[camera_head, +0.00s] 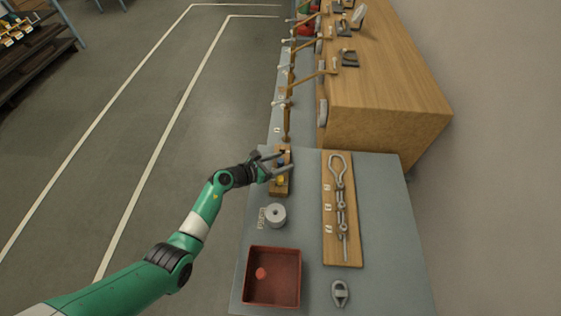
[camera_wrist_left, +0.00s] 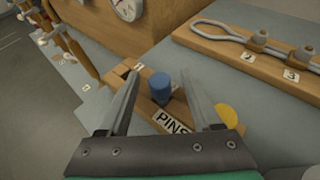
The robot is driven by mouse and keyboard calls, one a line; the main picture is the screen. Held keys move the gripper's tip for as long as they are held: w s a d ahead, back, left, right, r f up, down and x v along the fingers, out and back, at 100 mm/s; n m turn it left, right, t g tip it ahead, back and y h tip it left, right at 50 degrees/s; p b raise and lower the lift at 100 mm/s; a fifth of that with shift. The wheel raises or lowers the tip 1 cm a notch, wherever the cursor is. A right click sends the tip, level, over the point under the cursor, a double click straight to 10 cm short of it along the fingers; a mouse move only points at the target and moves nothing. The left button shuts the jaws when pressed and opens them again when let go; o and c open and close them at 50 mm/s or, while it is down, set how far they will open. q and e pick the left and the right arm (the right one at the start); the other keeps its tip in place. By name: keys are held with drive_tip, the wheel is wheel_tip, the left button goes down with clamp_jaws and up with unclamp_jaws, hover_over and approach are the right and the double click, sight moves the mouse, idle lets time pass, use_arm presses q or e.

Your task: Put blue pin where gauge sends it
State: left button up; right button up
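The blue pin (camera_wrist_left: 161,88) stands upright in a wooden block with a PINS label (camera_wrist_left: 172,122), and its top also shows in the head view (camera_head: 281,162). A yellow pin (camera_wrist_left: 226,114) is in the same block, to the right of the blue one. My left gripper (camera_head: 278,162) is over the block. In the left wrist view its fingers (camera_wrist_left: 161,76) are apart, with the blue pin between them; I cannot tell if they touch it. A round white dial gauge (camera_wrist_left: 127,8) is partly cut off at the top; its reading is not legible. My right gripper is not in view.
A wooden board (camera_head: 352,245) with a wire loop and clips lies right of the block. A grey spool (camera_head: 275,215), a red tray (camera_head: 273,249) and a shackle (camera_head: 340,293) are nearer. Wooden posts (camera_head: 286,125) and a wooden bench (camera_head: 385,125) stand beyond. The bench top's right side (camera_head: 388,215) is clear.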

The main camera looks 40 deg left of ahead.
use_arm(q)
drive_tip(key=shift+s+r+p, duration=0.2)
drive_tip(key=shift+s+p, duration=0.1)
drive_tip(key=p+v, duration=0.4)
drive_tip(key=v, duration=0.7)
drive_tip(key=shift+p, duration=0.35)
drive_tip(key=shift+f, duration=0.15)
